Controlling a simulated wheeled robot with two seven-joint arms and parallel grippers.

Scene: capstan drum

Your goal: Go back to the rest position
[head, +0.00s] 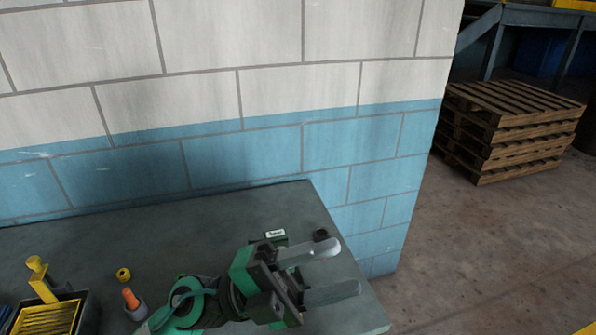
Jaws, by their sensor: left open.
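My left gripper (345,268) reaches in from the lower left over the grey table (200,229). Its two grey fingers point right and stand apart, with nothing between them. It is above the table's right end, near the right edge. My right gripper is not in view. No capstan drum can be made out.
A small labelled green-and-white piece (274,233) and a small black piece (320,235) lie just behind the gripper. A yellow ring (123,274), an orange-tipped item (131,299) and a dark tray with yellow slats (88,312) are at left. A block wall (240,155) stands behind.

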